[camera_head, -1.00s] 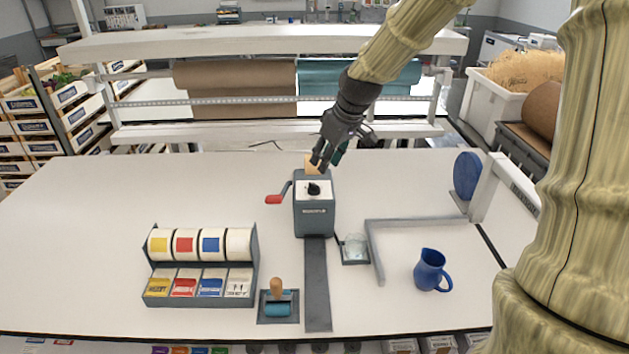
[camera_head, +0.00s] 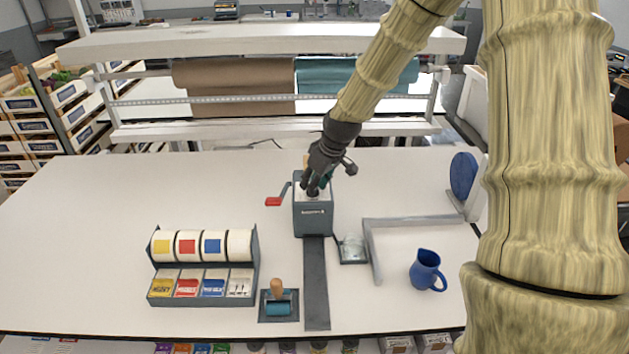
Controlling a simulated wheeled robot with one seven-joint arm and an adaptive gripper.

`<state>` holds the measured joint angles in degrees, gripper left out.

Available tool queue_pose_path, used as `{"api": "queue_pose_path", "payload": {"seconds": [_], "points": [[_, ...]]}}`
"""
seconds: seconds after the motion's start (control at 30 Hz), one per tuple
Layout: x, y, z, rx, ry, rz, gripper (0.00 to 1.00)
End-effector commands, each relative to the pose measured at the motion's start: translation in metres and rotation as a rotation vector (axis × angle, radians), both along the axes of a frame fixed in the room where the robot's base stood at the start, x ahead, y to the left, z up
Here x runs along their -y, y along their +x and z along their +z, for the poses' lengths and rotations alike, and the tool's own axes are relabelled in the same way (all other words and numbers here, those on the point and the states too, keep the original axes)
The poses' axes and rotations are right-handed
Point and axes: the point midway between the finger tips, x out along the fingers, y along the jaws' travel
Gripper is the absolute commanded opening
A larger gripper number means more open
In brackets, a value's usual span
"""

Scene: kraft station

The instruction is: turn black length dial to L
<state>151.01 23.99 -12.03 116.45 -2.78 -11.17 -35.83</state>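The grey tape dispenser (camera_head: 313,217) stands upright in the middle of the table, with a red-handled crank (camera_head: 274,201) on its left side. The black length dial sits on its light top face and is now hidden behind my gripper (camera_head: 313,190). My gripper points down at the dial's place, its fingertips at or just above the top face. Whether the fingers touch or hold the dial cannot be seen. The finger opening is too small and dark to tell. The letters around the dial are not readable.
A rack of tape rolls and cards (camera_head: 203,268) stands at left. A roller with wooden handle (camera_head: 278,298), a small glass dish (camera_head: 351,247) and a blue jug (camera_head: 427,270) stand nearby. A grey L-shaped bar (camera_head: 412,222) lies at right. The left tabletop is clear.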

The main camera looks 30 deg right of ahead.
Motion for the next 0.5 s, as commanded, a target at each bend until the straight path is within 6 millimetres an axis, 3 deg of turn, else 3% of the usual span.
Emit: {"api": "queue_pose_path", "payload": {"seconds": [0.37,0.4,0.5], "points": [[-0.0004,0.0015,-0.0038,0.001,0.0,0.0,0.32],[-0.0004,0.0015,-0.0037,0.001,0.0,0.0,0.3],[-0.0003,0.0014,-0.0037,0.0,0.0,0.0,0.12]]}}
